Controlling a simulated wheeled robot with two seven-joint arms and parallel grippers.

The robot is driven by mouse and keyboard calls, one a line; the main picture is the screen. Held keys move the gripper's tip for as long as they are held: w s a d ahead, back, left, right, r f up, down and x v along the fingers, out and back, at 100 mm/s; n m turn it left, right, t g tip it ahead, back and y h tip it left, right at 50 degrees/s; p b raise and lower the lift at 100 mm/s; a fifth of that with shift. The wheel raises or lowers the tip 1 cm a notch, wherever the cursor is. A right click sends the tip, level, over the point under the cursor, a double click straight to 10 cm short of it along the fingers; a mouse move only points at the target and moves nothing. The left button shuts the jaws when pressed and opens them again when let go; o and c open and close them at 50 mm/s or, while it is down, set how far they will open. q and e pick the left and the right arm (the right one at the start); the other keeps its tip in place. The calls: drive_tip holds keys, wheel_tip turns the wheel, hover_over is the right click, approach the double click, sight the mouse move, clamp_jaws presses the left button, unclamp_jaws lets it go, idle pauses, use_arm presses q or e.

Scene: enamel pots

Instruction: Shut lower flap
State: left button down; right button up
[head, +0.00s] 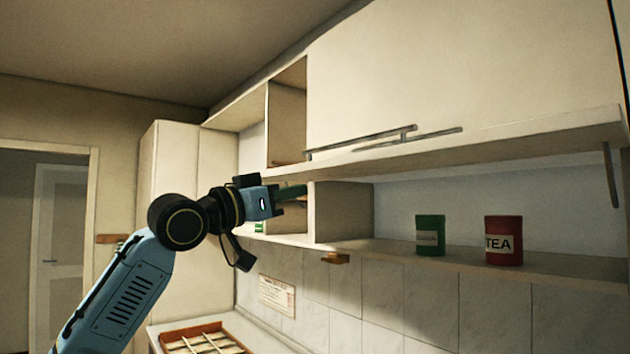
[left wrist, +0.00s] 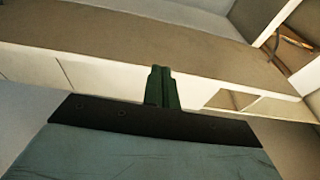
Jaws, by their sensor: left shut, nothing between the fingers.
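The lower flap (head: 540,138) appears as a pale panel standing out, raised, above the open lower compartment; its exact angle is hard to tell. Two long metal handles (head: 410,137) show close together near its left part; I cannot tell which panel each belongs to. My left gripper (head: 301,191) is shut and empty, with its green fingers just below and left of the panel's left end, near the divider. In the left wrist view its fingers (left wrist: 162,86) are together before a brown surface with a pale edge. My right gripper is not in view.
A green tin (head: 430,236) and a red TEA tin (head: 503,241) stand on the lower shelf (head: 560,274). A large closed upper panel (head: 460,70) is above. Open cubbies (head: 287,120) lie at left. A wooden tray (head: 205,336) rests on the counter below.

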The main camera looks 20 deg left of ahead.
use_arm(q)
wheel_tip(320, 180, up, 8)
drive_tip(key=s+a+t+h, duration=0.1)
drive_tip(key=s+a, duration=0.1)
drive_tip(key=s, duration=0.1)
drive_tip(key=p+x, duration=0.5)
drive_tip(key=x, duration=0.5)
drive_tip(key=f, duration=0.4)
drive_tip(key=shift+a, duration=0.25)
drive_tip(key=shift+f+t, duration=0.15)
drive_tip(key=shift+t, duration=0.15)
